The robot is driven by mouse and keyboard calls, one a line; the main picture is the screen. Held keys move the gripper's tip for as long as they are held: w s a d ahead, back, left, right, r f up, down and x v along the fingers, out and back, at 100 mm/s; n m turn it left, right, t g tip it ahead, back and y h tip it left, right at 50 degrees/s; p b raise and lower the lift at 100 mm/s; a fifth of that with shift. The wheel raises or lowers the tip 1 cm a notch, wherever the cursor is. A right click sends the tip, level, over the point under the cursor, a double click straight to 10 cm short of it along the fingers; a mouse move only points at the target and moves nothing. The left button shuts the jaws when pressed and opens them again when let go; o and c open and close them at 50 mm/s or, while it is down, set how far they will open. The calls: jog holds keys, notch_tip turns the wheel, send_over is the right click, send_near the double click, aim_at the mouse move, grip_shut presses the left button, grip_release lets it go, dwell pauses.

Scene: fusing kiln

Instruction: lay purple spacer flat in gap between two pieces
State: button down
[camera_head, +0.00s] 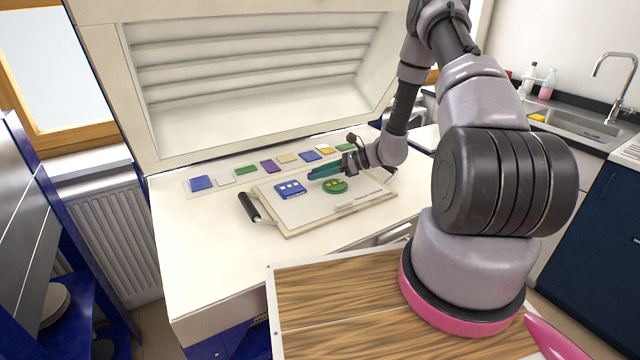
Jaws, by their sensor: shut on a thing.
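On the pale board (300,215) lie two pieces: a blue piece with pale squares (289,188) on the left and a round green piece with orange spots (335,186) on the right. A bare gap separates them. My gripper (312,174) reaches in from the right, its teal fingers pointing left, just behind and above the gap and the green piece. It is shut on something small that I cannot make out. No purple spacer shows clearly on the board. A purple tile (270,166) lies in the row behind.
A row of coloured tiles, including a blue tile (201,183), runs along the back of the white worktop (185,260). The raised kiln lid (250,75) stands behind. A black handle (250,207) is at the board's left. The worktop's front left is clear.

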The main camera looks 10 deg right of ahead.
aim_at(320, 189)
jog(key=shift+f, duration=1.85)
jog(key=shift+f, duration=0.1)
jog(key=c, duration=0.6)
grip_release()
